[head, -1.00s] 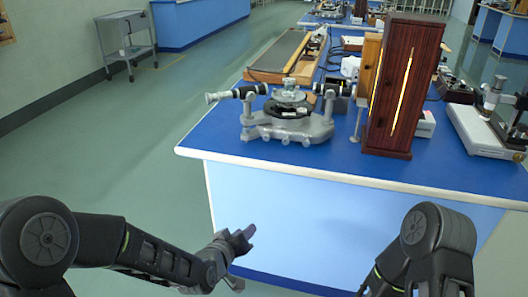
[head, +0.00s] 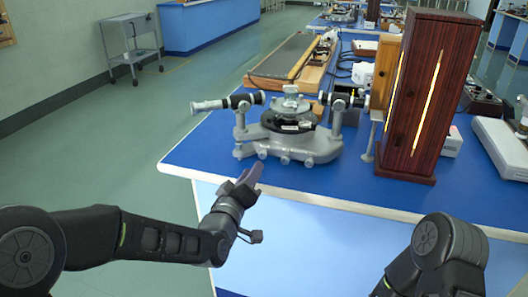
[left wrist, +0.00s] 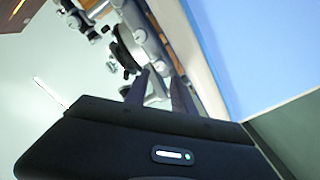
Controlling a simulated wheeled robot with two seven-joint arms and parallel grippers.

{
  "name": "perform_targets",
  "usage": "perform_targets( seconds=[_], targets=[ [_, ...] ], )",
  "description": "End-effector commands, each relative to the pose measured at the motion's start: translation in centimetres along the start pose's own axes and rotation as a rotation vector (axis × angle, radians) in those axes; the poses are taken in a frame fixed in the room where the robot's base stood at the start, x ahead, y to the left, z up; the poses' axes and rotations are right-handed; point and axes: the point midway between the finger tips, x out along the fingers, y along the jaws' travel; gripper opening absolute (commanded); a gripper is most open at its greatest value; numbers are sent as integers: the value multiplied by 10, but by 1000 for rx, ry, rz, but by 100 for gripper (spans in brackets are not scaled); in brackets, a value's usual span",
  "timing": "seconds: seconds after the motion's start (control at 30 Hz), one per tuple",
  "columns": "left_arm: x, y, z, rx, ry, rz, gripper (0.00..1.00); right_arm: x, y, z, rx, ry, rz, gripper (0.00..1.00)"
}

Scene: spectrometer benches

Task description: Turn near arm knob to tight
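The spectrometer (head: 290,146) stands on the blue bench top, with a grey base, a dark round table in the middle and a telescope tube (head: 212,104) reaching left. Small knobs (head: 285,160) show along its near side; I cannot tell which is the near arm knob or how tight it is. My left gripper (head: 250,178) is in front of the bench's near left edge, below and short of the spectrometer, touching nothing visible. In the left wrist view its two fingers (left wrist: 158,88) stand apart and empty, with part of the spectrometer (left wrist: 125,45) beyond them. My right gripper is out of view.
A tall dark wooden box (head: 428,95) with a glowing slit stands right of the spectrometer. A long wooden-framed board (head: 290,60) lies behind it. The bench's white edge (head: 300,196) runs between my arms and the instruments.

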Motion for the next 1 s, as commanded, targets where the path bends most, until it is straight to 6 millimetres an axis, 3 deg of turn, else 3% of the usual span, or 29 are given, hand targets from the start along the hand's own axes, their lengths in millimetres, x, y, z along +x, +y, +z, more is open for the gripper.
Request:
perform_targets(
  seconds=[0.47, 1.0],
  targets=[
    [4, 0, 1, 0, -1, -1, 30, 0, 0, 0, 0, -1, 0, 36],
    [74, 0, 1, 1, -2, 0, 30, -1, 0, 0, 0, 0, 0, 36]
  ],
)
